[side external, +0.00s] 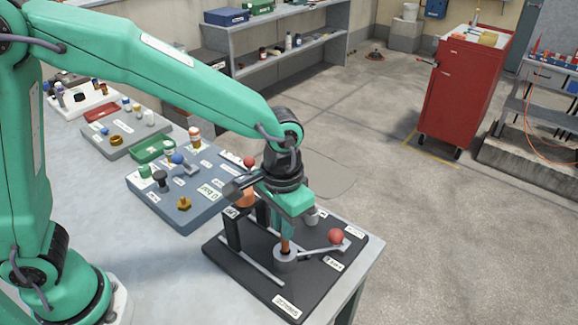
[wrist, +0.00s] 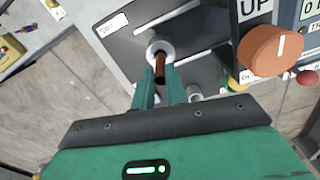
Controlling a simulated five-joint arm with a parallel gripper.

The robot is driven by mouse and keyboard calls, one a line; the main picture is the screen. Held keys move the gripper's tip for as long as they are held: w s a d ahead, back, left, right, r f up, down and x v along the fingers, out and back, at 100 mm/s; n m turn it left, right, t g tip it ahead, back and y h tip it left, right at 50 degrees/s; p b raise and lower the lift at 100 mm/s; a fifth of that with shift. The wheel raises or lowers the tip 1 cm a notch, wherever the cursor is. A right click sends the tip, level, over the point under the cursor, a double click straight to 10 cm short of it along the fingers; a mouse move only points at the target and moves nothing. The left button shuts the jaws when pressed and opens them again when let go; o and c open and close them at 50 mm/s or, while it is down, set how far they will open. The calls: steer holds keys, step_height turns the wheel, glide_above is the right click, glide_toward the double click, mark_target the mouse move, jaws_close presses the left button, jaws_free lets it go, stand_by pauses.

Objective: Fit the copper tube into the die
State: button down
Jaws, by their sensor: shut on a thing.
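The copper tube (side external: 285,246) is upright between the fingers of my gripper (side external: 287,232), which is shut on it. The tube also shows in the wrist view (wrist: 160,67), between my two green fingertips (wrist: 161,82). The die is a grey round block (side external: 287,263) on the dark base plate. It shows as a pale ring in the wrist view (wrist: 154,46). The tube's lower end is at the die's opening; I cannot tell how deep it sits, if at all. My fingers are just above the die.
A lever with a red ball (side external: 335,236) lies just right of the die. The dark base plate (side external: 228,254) also carries a black upright and an orange knob (wrist: 270,50). A blue-grey tray (side external: 145,190) with small parts is behind it to the left. The table edge is close on the right.

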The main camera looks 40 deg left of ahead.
mark_target(283, 250)
steer(key=shift+f, duration=2.45)
stand_by(2.3)
steer(key=c, duration=1.3)
jaws_free()
steer(key=shift+c, duration=0.2)
steer(key=shift+r, duration=0.15)
steer(key=shift+r, duration=3.75)
steer(key=shift+a+r, duration=0.1)
